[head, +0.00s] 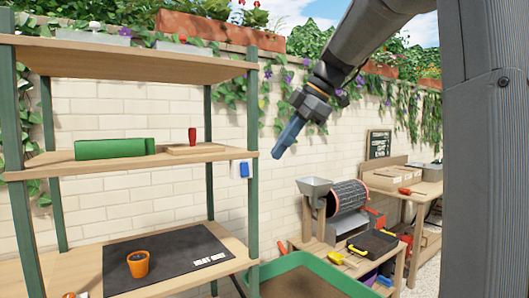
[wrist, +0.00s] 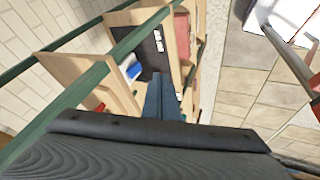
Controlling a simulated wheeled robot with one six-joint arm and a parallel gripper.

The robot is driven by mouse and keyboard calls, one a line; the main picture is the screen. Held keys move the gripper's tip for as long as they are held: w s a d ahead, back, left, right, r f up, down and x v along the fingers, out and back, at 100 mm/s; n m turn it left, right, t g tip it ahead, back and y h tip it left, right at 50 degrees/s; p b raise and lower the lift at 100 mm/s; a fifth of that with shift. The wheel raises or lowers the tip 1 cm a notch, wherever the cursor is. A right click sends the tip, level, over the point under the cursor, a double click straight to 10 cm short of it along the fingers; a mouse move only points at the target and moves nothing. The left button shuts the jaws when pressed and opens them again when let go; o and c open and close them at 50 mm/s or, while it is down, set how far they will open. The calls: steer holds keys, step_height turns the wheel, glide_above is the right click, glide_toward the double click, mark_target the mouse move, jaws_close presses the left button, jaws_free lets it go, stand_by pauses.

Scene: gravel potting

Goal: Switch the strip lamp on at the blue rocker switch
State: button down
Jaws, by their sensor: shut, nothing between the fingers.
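The blue rocker switch (head: 244,170) sits on a small white box at the right end of the middle shelf, beside the green front post. It also shows in the wrist view (wrist: 134,71), left of my fingers. My gripper (head: 278,154) is shut and empty, pointing down and left. In the head view its tip is a little above and right of the switch, with a visible gap. In the wrist view the blue fingers (wrist: 162,98) are together. I cannot make out the strip lamp or whether it is lit.
The middle shelf (head: 60,164) holds a green box (head: 114,148) and a red object (head: 192,136). Below, an orange pot (head: 138,264) stands on a dark mat (head: 185,243). The green post (head: 252,120) stands close to my gripper. A drum machine (head: 347,197) is at the right.

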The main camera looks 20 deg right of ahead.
step_height(320, 180, down, 16)
steer(key=s+a+m+g+h, duration=0.2)
steer(key=a+m, duration=0.1)
steer(key=m, duration=0.4)
steer(key=s+a+f+m+g+h, duration=0.1)
steer(key=s+a+f+m, duration=0.1)
steer(key=s+f+m, duration=0.3)
steer(key=s+a+f+m+h, duration=0.2)
steer(key=s+f+m, duration=0.3)
steer(key=s+f, duration=0.7)
step_height(320, 180, down, 7)
steer(key=shift+s+a+m+g, duration=0.3)
steer(key=shift+s+a+g, duration=0.1)
steer(key=shift+a, duration=0.15)
